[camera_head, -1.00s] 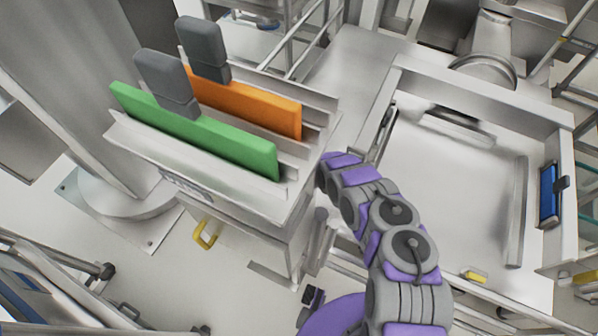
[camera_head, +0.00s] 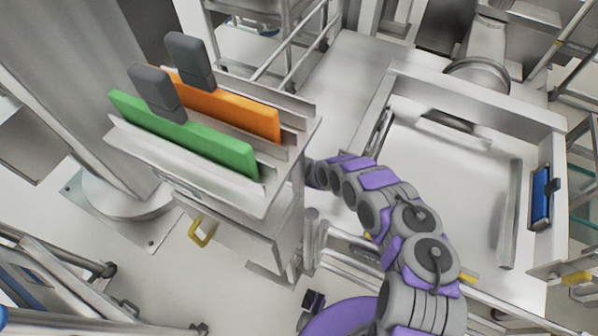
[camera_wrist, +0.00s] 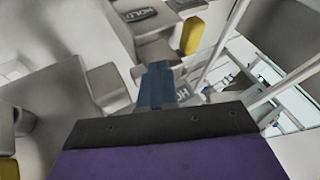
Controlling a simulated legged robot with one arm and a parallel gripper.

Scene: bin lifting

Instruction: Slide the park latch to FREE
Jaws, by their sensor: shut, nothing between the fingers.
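My gripper (camera_wrist: 157,68) shows in the wrist view as blue-grey fingers, shut and empty, beyond a dark palm. A yellow block (camera_wrist: 192,35) stands just beyond and right of the fingertips. A plate marked HOLD (camera_wrist: 140,14) lies farther up. Another lettered plate (camera_wrist: 182,93) is partly hidden beside the fingers. I cannot tell for certain which part is the park latch, and I see no FREE marking. Whether the fingertips touch anything is unclear. In the head view, the end of my arm passes behind the rack (camera_head: 283,205), hiding the gripper.
The rack holds a green panel (camera_head: 190,140) and an orange panel (camera_head: 235,105) with grey grips. A yellow handle (camera_head: 200,232) is low on its front. A large pale tray (camera_head: 548,118) is at right, with a blue part (camera_head: 541,197). Metal rails crowd the wrist view's right.

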